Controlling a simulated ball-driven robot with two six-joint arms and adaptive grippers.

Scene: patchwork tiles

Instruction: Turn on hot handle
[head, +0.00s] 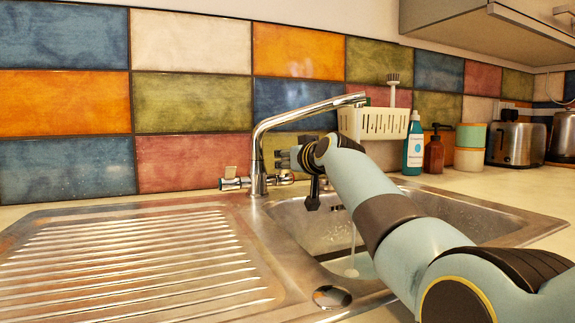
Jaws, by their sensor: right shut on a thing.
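A chrome mixer tap (259,150) stands behind the sink, its spout reaching right over the basin. Its left handle (232,183) has a small upright lever and is untouched. Its right handle (285,179) is partly hidden by my right gripper (284,160), which comes from the right and is shut on that handle's lever. I cannot tell from markings which handle is hot. A thin stream of water (353,242) shows below my arm, falling into the basin. My left gripper is not in view.
The steel sink has a ribbed drainboard (140,265) on the left and a basin (460,222) under my right arm. The drainboard is clear.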

